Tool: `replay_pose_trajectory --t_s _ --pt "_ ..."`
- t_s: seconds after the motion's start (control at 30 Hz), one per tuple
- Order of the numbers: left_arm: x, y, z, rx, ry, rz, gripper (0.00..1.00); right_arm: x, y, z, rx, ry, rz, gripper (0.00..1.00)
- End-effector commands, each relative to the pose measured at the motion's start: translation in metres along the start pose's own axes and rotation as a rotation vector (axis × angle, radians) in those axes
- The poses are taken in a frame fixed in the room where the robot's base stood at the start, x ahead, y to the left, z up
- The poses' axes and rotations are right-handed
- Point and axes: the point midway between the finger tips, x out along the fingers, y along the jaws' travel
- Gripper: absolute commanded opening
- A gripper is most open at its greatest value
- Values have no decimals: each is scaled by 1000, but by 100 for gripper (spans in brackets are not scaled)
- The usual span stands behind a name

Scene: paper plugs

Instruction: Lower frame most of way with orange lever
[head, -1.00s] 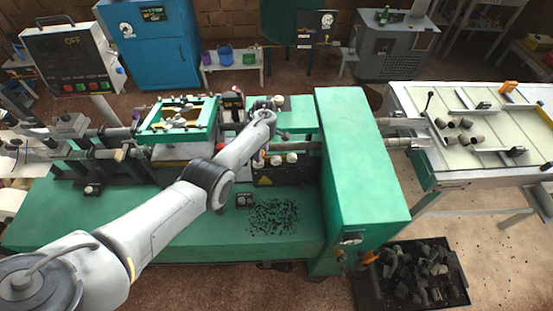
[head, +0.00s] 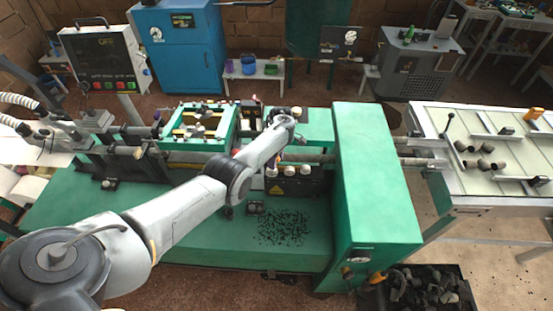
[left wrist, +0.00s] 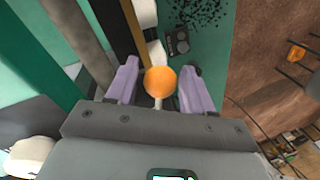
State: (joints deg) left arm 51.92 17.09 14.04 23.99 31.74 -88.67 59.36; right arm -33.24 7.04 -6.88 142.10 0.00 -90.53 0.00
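The orange lever shows in the left wrist view as a round orange knob (left wrist: 160,81) on a pale stem. My left gripper (left wrist: 160,92) has its two purple fingers apart, one on each side of the knob, with small gaps showing. In the head view my left gripper (head: 271,160) is low behind my forearm at the green machine, and the orange knob cannot be made out there. The green frame (head: 232,128) with yellow and metal parts sits over the machine bed, left of my wrist. My right gripper is not in view.
A tall green housing (head: 375,175) stands right of my wrist. White round knobs (head: 304,170) line the machine front beside my gripper. Black scraps (head: 283,226) lie on the green bed. A pale table (head: 500,165) with dark plugs is at the right.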

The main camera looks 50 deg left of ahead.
Motion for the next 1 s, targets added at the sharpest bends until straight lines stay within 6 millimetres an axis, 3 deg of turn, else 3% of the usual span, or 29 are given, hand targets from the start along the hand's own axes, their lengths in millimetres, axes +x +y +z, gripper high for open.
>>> replay_pose_trajectory --t_s 0.47,1.0 --pt "-9 0 0 0 1 1 59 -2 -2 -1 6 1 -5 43" --pt "-90 1 0 -1 1 2 59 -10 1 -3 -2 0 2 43"
